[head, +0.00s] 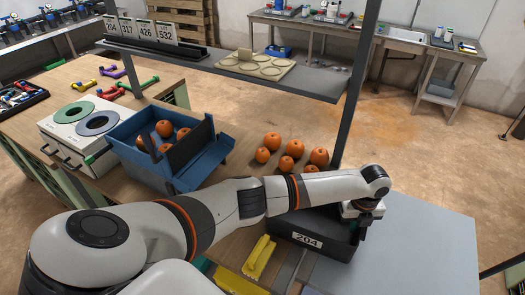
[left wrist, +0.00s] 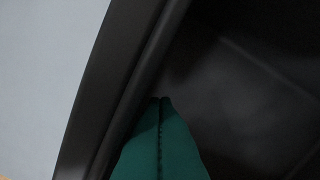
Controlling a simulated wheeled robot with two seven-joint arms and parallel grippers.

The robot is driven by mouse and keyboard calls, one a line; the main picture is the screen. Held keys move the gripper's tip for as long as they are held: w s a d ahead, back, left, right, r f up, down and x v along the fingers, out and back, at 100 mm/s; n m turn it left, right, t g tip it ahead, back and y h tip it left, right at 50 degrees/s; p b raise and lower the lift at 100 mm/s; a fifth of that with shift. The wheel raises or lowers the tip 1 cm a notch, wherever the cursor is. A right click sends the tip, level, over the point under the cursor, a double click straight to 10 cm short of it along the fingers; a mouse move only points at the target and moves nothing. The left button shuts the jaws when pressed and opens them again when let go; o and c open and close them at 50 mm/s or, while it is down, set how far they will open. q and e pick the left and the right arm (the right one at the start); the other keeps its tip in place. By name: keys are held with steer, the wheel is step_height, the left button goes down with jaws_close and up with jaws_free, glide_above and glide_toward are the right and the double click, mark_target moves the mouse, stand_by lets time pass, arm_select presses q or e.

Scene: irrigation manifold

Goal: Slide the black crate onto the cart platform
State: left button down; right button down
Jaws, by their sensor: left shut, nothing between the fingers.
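The black crate (head: 318,252), labelled 204, sits at the right end of the wooden workbench, beside the grey cart platform (head: 430,250). My left arm crosses above the crate and hides its far side and much of its inside. My left gripper (head: 361,234) points down at the crate's right end. In the left wrist view, the green fingers (left wrist: 160,105) are shut together with nothing between them. They are close to the crate's wall (left wrist: 118,85), on its dark inner side; contact cannot be told. The pale platform (left wrist: 50,70) shows beyond the rim. My right gripper is not in view.
Several oranges (head: 286,163) lie behind the crate, and a blue bin (head: 190,180) with more stands left. A yellow object (head: 259,258) lies in front of the crate. A dark post (head: 357,85) carries a shelf (head: 310,84). The platform's visible top is clear.

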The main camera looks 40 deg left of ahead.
mark_target(365, 229)
arm_select(q)
steer(key=shift+w+d+b, duration=0.2)
steer(key=shift+d+b, duration=0.05)
steer(key=shift+d, duration=0.55)
steer(key=shift+w+d+b, duration=0.15)
steer(key=shift+d+b, duration=0.1)
steer(key=shift+d, duration=0.5)
steer(key=shift+w+d+f+b, duration=0.1)
steer(key=shift+w+d+b, duration=0.1)
steer(key=shift+d+b, duration=0.45)
steer(key=shift+w+d+r+b, duration=0.15)
steer(key=shift+d+b, duration=0.15)
steer(key=shift+d, duration=0.65)
steer(key=shift+w+d+f+b, duration=0.2)
steer(key=shift+d+b, duration=0.25)
steer(key=shift+d, duration=0.35)
steer(key=shift+w+d+b, duration=0.15)
steer(key=shift+d+b, duration=0.3)
steer(key=shift+d, duration=0.15)
steer(key=shift+w+d+b, duration=0.15)
steer(key=shift+d+b, duration=0.25)
steer(key=shift+d, duration=0.15)
steer(key=d+b, duration=0.2)
steer(key=w+d+b, duration=0.1)
steer(key=d, duration=0.1)
steer(key=shift+b, duration=0.35)
steer(key=shift+d, duration=0.3)
steer(key=shift+d+r, duration=0.1)
steer(key=shift+r, duration=0.1)
